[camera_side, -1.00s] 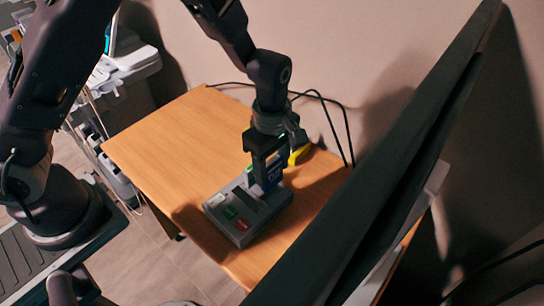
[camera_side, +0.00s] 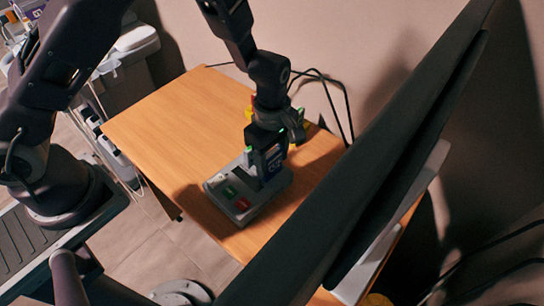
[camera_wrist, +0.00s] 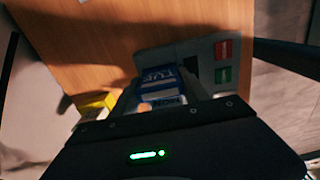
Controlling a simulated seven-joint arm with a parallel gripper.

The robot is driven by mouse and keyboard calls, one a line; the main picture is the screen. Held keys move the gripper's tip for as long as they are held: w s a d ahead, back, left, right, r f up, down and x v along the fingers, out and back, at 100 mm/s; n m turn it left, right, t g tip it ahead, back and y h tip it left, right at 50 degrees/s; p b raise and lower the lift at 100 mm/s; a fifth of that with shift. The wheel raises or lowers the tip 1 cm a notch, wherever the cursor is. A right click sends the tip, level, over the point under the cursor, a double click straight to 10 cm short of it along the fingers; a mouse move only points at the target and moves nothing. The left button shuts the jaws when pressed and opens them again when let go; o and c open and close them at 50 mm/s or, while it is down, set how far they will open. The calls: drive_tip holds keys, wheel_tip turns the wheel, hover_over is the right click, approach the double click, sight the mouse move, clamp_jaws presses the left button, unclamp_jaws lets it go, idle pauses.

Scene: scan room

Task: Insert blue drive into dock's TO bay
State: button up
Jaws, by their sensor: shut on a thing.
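My gripper (camera_side: 268,160) points down over the grey dock (camera_side: 214,189) and is shut on the blue drive (camera_side: 274,163). The drive is upright between the fingers, over the dock's rear part. In the wrist view the drive (camera_wrist: 158,84) shows white lettering, partly hidden by the gripper (camera_wrist: 165,105). The dock's face (camera_wrist: 200,52) shows there with a red label, a green label and a dark slot (camera_wrist: 191,66) beside the drive. Whether the drive's lower end is inside a bay is hidden, and the TO marking is not legible.
The dock stands on a wooden table (camera_side: 165,125) with free room to its left. A yellow object (camera_wrist: 93,103) lies close by, behind my gripper in the side view. Black cables run along the wall. A large dark panel (camera_side: 400,140) crosses the right foreground.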

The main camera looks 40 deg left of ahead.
drive_tip(key=shift+f, duration=1)
idle(0.5)
drive_tip(key=o, duration=1.8)
drive_tip(key=shift+c, duration=0.2)
drive_tip(key=shift+r, duration=3.55)
drive_tip(key=shift+r, duration=0.1)
